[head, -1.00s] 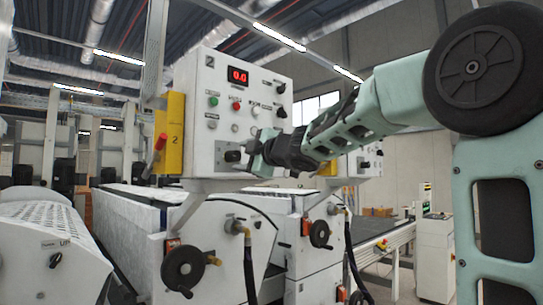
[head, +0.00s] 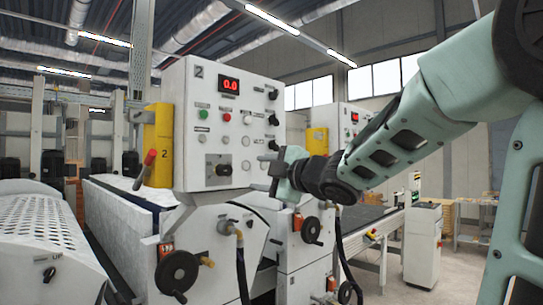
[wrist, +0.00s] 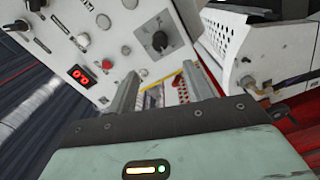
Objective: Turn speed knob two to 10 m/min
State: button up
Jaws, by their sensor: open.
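The white control box marked 2 (head: 235,185) stands left of centre in the head view, its red display (head: 229,86) reading 0.0. Dark knobs line its right side: an upper one (head: 272,95), a middle one (head: 273,119) and a lower one (head: 273,145). Their labels are too small to read, so I cannot tell which sets the speed. My gripper (head: 272,172) is open and empty by the box's lower right edge, below these knobs. In the wrist view the fingers (wrist: 160,72) stand apart, with the tilted panel (wrist: 105,50) beyond them.
A large dark rotary switch (head: 218,168) sits low on the panel; it also shows in the wrist view (wrist: 158,40). A yellow post (head: 160,145) with a red lever stands left. Another control box (head: 338,120) is behind my arm. Handwheels (head: 177,272) project below.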

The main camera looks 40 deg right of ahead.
jog(key=shift+s+p, duration=1.35)
jog(key=shift+p, duration=1.25)
jog(key=a+f+m+g+b, duration=0.25)
jog(key=a+f+b, duration=0.2)
jog(key=f, duration=0.45)
jog(key=a+f+m+g+b, duration=0.1)
jog(key=a+f+g+b, duration=0.2)
jog(key=a+f, duration=0.4)
jog(key=a+f+m+g+b, duration=0.25)
jog(key=a+f, duration=0.25)
jog(key=f, duration=0.5)
jog(key=s+a+f+g+b, duration=0.4)
jog(key=s+a+f+g, duration=0.1)
jog(key=s+f, duration=0.4)
jog(key=s+a+f+g+b, duration=0.4)
jog(key=s+a+f, duration=0.3)
jog(key=s, duration=0.6)
notch_tip(320, 180, down, 3)
jog(key=shift+a+r+m+g+b, duration=0.1)
jog(key=shift+a+m+g+b, duration=0.3)
jog(key=shift+g, duration=0.1)
jog(key=shift+c, duration=0.3)
